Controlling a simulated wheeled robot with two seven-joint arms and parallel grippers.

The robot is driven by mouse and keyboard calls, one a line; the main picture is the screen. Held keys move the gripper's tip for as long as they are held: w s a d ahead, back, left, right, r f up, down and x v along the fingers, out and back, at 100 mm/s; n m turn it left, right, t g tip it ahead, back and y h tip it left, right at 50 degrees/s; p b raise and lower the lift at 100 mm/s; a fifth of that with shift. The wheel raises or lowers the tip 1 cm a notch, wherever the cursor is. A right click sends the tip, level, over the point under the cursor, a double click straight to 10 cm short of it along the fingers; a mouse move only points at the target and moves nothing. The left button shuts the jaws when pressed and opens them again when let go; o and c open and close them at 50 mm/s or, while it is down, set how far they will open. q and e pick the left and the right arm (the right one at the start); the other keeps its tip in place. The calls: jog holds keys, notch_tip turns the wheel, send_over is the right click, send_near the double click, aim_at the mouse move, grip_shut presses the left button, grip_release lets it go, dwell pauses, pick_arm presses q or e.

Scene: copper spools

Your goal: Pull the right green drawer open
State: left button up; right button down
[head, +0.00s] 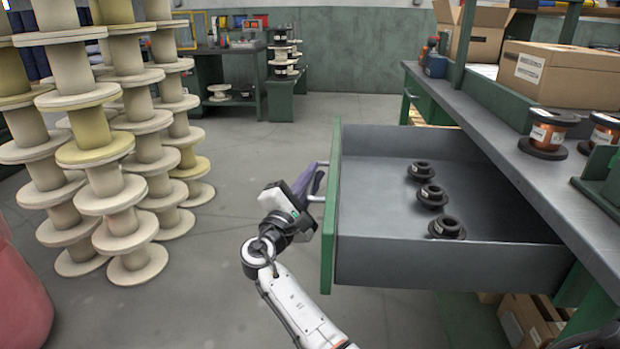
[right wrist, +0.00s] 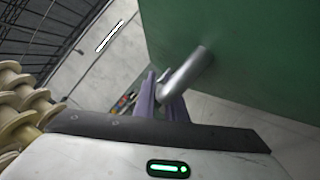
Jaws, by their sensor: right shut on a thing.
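The green drawer (head: 331,210) stands pulled far out from under the workbench, its green front facing left. Its grey inside (head: 385,240) holds three small black spools (head: 432,195). My right gripper (head: 313,180) is at the outer side of the drawer front, shut on the metal handle (head: 317,197). In the right wrist view, the purple fingers (right wrist: 160,100) are around the silver handle bar (right wrist: 185,75), with the green drawer front (right wrist: 240,50) beyond. My left gripper is not in view.
The workbench top (head: 470,110) at right bears copper spools (head: 549,130) and cardboard boxes (head: 558,72). Tall stacks of pale empty spools (head: 125,190) stand at left. A red rounded object (head: 18,290) is at the lower left. The floor (head: 240,160) between stacks and drawer is clear.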

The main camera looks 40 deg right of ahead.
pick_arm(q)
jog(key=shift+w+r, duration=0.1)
pick_arm(e)
jog(key=c, duration=1.8)
grip_release()
